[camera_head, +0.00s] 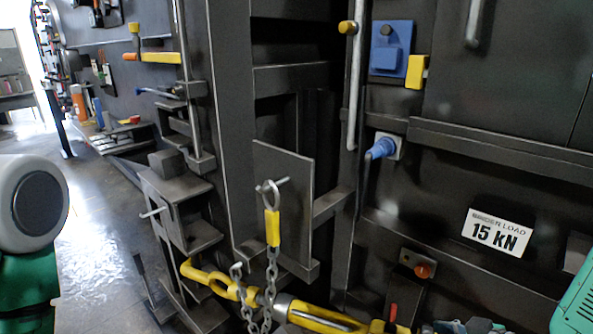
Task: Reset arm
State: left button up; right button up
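Part of my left arm, a white and grey round joint with a green link below it, shows at the left edge; its gripper is outside the picture. A teal vented part shows at the lower right edge, cut off by the frame, and I cannot tell for certain whether it is my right arm. A yellow load binder (327,317) lies along the bottom of the compactor. A grey chain (270,275) with a yellow tag (272,228) hangs from a pin on a metal plate (296,196).
The dark compactor door (490,85) fills the right side, with a "15 kN" sign (497,233), a blue knob (381,149) and a blue box (391,48). The floor (105,235) at left looks clear.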

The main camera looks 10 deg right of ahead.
jog(key=s+a+f+m+g+h, duration=0.2)
jog(key=s+f+g, duration=0.2)
jog(key=s, duration=0.7)
jog(key=s+a+f+m+g+h, duration=0.2)
jog(key=s+f+g, duration=0.3)
jog(key=s, duration=0.6)
notch_tip(320, 180, down, 2)
jog(key=shift+a+f+m+h, duration=0.2)
jog(key=shift+m+h, duration=0.3)
jog(key=shift+h, duration=0.1)
jog(key=shift+w+a, duration=0.1)
jog(key=shift+a, duration=0.05)
